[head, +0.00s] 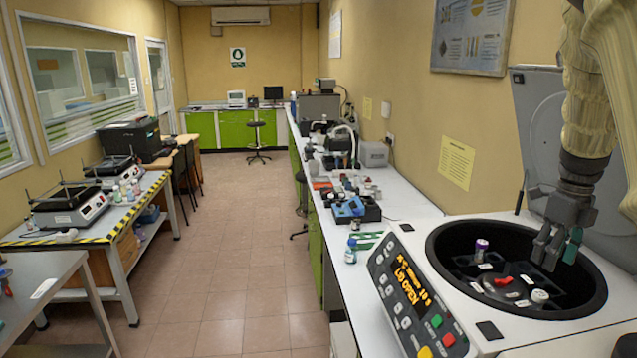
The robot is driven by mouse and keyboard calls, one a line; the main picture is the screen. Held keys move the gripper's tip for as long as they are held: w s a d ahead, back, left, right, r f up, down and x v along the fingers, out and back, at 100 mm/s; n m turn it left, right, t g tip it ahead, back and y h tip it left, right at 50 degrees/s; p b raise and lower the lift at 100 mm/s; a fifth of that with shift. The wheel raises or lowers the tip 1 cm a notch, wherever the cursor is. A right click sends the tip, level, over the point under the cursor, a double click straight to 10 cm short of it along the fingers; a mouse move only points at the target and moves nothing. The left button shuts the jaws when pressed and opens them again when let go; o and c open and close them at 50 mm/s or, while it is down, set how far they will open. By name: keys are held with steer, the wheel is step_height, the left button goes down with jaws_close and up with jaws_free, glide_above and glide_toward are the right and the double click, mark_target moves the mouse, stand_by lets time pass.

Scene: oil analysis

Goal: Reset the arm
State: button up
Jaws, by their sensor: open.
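My gripper (553,250) hangs from my arm at the right of the head view, pointing down over the open bowl of a white centrifuge. It is open, and I see nothing held between its fingers. A teal piece (573,245) shows right beside the fingers; I cannot tell whether it touches them. The centrifuge (470,280) has its grey lid (535,110) raised behind my arm.
The centrifuge's front panel (410,295) reads "LID OPEN". The long bench (400,205) to its left holds a bottle (350,250), blue racks (348,209) and instruments. A striped table (95,230) with shakers stands at far left. The floor aisle (235,240) between is clear.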

mark_target(541, 294)
step_height(541, 294, down, 12)
steer(key=shift+r, duration=0.85)
steer(key=shift+f, duration=0.1)
